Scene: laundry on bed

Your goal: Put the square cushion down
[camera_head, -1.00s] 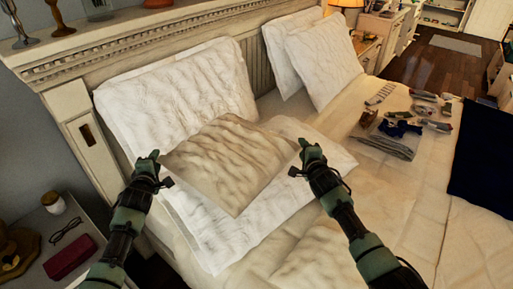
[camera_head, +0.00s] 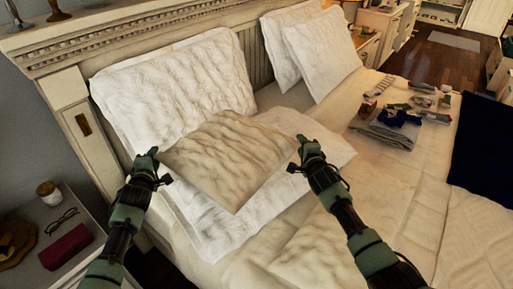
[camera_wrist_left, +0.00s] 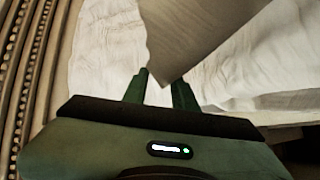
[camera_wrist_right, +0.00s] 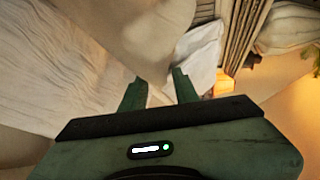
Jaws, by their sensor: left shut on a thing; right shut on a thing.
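The beige, ribbed square cushion (camera_head: 228,160) is stretched between my two grippers above the near side of the bed. It looks nearly flat, with one corner pointing toward me. My left gripper (camera_head: 157,168) is shut on its left corner, and my right gripper (camera_head: 300,156) is shut on its right corner. The cushion's underside also shows in the left wrist view (camera_wrist_left: 195,35) and the right wrist view (camera_wrist_right: 145,35). A white pillow (camera_head: 200,228) lies flat below the cushion and is partly hidden by it. I cannot tell whether they touch.
A white pillow (camera_head: 165,95) leans on the headboard (camera_head: 120,40), with another leaning pillow (camera_head: 322,58) farther right. Folded clothes (camera_head: 385,132) and a dark cloth (camera_head: 487,145) lie on the right of the bed. A nightstand (camera_head: 85,215) with glasses stands at left.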

